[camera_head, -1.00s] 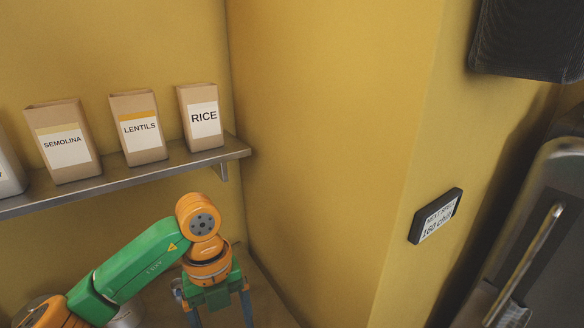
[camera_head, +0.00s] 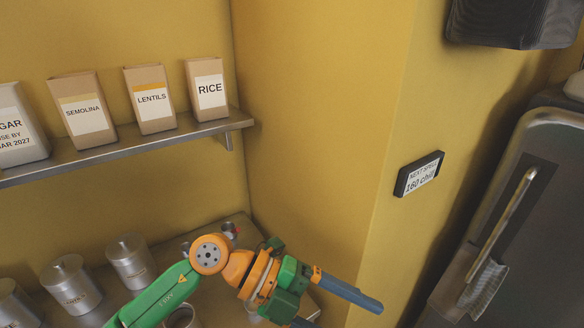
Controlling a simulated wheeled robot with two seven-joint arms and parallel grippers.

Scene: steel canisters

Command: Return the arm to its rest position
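My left arm comes in from the bottom left, green and orange. Its gripper (camera_head: 344,314) points to the lower right, over the counter's right end. Its two blue-grey fingers are spread apart with nothing visible between them. The lower finger is partly cut off by the bottom edge of the picture. Steel canisters with lids stand in a row on the counter at the lower left: one at the right of the row (camera_head: 131,263), one in the middle (camera_head: 71,286) and one at the left (camera_head: 17,306). My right gripper is not in view.
A steel shelf (camera_head: 160,141) above holds paper bags of semolina (camera_head: 82,110), lentils (camera_head: 150,99) and rice (camera_head: 207,90), plus a sugar pack (camera_head: 18,126). A yellow wall (camera_head: 310,120) rises close beyond the gripper. A small sign (camera_head: 419,174) and a steel-fronted appliance (camera_head: 510,220) are at right.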

